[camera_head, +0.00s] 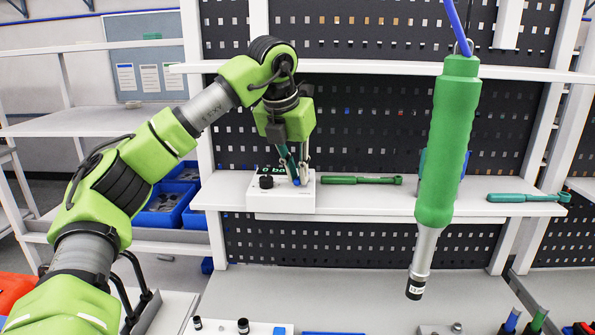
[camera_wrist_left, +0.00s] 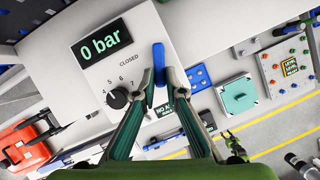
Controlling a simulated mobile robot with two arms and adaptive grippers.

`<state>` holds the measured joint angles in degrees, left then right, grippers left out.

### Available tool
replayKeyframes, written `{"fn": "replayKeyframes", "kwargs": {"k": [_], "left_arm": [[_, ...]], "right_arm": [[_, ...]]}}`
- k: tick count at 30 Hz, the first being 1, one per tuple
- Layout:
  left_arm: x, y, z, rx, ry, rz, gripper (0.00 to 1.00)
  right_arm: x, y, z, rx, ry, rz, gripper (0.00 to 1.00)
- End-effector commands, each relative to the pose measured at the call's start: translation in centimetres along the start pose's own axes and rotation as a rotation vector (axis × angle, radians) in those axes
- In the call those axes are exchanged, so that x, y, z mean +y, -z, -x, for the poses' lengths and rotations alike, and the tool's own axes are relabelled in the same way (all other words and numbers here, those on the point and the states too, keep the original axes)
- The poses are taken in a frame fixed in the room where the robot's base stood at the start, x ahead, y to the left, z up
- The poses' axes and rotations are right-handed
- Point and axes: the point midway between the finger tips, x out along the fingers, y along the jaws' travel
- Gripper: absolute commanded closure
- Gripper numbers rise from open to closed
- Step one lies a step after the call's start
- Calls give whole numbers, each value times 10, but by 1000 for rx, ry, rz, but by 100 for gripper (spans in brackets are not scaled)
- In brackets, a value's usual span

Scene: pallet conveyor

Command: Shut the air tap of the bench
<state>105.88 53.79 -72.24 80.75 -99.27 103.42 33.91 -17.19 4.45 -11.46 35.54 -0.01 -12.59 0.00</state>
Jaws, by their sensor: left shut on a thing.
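The air tap's blue lever (camera_wrist_left: 159,60) sits on a white box (camera_head: 265,200) on the bench shelf, beside the printed word CLOSED in the left wrist view. The box's display (camera_wrist_left: 101,44) reads 0 bar. My left gripper (camera_wrist_left: 159,78) is shut on the lever, with one finger on each side of it. In the head view the left gripper (camera_head: 297,178) reaches down onto the box and mostly hides the lever. The tap's base is hidden. My right gripper does not show in the head view.
A black numbered knob (camera_wrist_left: 117,98) is close beside the gripper. Green wrenches (camera_head: 361,180) lie along the shelf. A green hanging tool (camera_head: 447,145) on a blue cord hangs in front of the shelf. Blue bins (camera_head: 163,215) stand at left. The bench top (camera_head: 350,295) has clear room.

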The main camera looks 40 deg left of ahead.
Motion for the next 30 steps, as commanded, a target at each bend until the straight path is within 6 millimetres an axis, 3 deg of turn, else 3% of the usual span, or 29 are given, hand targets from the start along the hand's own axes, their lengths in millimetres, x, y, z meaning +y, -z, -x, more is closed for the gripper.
{"fn": "replayKeyframes", "kwargs": {"k": [15, 26, 27, 28, 30], "left_arm": [[17, -4, 0, 1, 145, -343, 100], [18, -4, -1, -2, 152, -365, 100], [18, -4, -1, -2, 152, -365, 84], [18, -4, -1, -2, 152, -365, 76], [17, -4, -1, -2, 152, -365, 72]], "right_arm": [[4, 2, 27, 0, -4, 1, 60], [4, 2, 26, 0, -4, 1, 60], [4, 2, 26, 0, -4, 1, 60], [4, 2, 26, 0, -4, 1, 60], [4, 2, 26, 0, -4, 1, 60]]}}
